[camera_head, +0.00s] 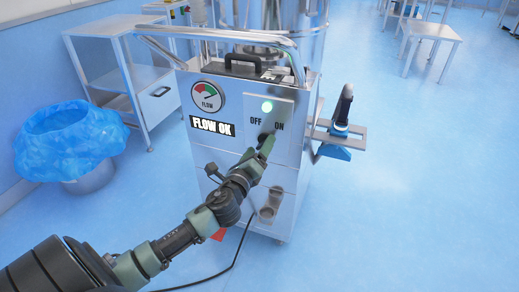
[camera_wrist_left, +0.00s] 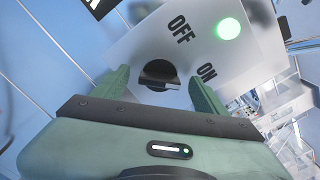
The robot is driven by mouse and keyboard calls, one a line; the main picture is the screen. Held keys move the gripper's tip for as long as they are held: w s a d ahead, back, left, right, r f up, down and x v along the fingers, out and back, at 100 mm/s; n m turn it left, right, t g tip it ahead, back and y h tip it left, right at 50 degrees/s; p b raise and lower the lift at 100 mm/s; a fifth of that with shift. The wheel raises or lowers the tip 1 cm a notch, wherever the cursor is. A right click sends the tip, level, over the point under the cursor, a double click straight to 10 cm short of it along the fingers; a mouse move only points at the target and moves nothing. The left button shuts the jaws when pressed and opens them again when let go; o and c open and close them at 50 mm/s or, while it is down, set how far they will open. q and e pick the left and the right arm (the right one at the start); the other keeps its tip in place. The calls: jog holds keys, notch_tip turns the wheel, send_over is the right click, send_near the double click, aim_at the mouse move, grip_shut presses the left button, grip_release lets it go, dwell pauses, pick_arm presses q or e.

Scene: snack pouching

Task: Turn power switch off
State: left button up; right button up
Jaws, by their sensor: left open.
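The power switch is a black rotary knob (camera_wrist_left: 158,75) on the machine's metal front panel, with OFF and ON labels beside it. In the left wrist view its pointer side faces the ON label (camera_wrist_left: 207,71). A green light (camera_head: 267,106) is lit above the labels. My left gripper (camera_head: 258,148) is at the panel; in the left wrist view its two green fingers (camera_wrist_left: 155,88) are open, one on each side of the knob. I cannot tell whether they touch it. In the head view the gripper partly hides the knob. My right gripper is not in view.
A blue-lined bin (camera_head: 70,140) and a metal cart (camera_head: 128,65) stand at left. A bracket (camera_head: 345,131) sticks out at right.

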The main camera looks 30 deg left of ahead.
pick_arm(q)
jog(key=shift+w, duration=0.25)
jog(key=shift+c, duration=0.3)
jog(key=c, duration=1.3)
